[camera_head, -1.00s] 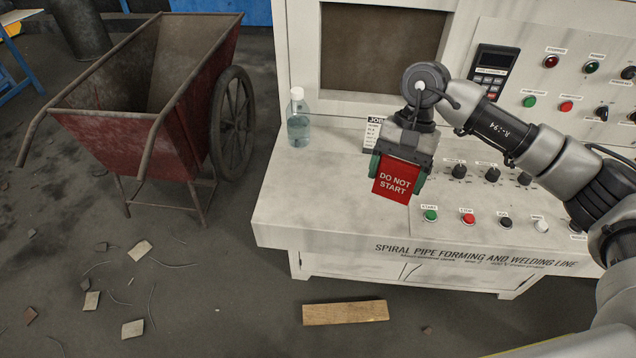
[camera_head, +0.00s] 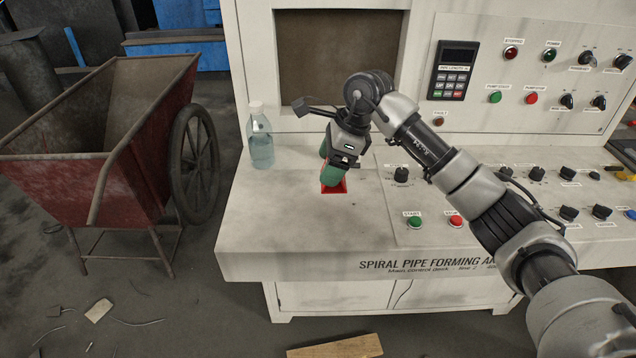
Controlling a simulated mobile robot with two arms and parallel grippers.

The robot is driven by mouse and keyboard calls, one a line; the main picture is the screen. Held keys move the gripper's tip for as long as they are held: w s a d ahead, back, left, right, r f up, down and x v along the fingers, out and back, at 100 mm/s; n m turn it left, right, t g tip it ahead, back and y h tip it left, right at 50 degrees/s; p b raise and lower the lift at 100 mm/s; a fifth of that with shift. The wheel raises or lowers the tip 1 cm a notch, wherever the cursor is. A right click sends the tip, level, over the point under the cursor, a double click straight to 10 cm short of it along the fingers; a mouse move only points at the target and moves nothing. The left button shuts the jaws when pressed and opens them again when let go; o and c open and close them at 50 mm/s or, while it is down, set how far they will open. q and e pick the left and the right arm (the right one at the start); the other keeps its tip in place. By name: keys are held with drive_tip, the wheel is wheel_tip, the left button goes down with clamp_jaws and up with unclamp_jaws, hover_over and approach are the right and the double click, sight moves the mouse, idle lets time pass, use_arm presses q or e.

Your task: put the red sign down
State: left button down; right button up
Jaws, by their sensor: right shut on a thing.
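The red sign (camera_head: 334,188) is on or just above the left part of the white control desk (camera_head: 270,228). Only a small red piece of it shows under my right gripper (camera_head: 331,172), and its lettering is hidden. My right gripper points down with its green fingers shut on the sign. I cannot tell whether the sign touches the desk top. My left gripper is not in view.
A clear bottle (camera_head: 260,138) stands on the desk left of my right gripper. Knobs and buttons, including a green one (camera_head: 414,222), lie to the right. The desk's front left is bare. A red cart (camera_head: 75,190) stands on the floor at left.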

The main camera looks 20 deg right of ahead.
drive_tip(key=shift+a+f, duration=0.4)
drive_tip(key=shift+a, duration=0.2)
drive_tip(key=shift+a+f, duration=0.4)
drive_tip(key=shift+a, duration=0.2)
wheel_tip(320, 180, down, 4)
drive_tip(key=shift+r+p, duration=0.1)
drive_tip(key=shift+p, duration=0.35)
drive_tip(key=shift+f, duration=0.25)
drive_tip(key=o, duration=0.9)
drive_tip(key=shift+r, duration=0.25)
drive_tip(key=b+v, duration=0.1)
drive_tip(key=v, duration=1.1)
drive_tip(key=shift+s, duration=0.1)
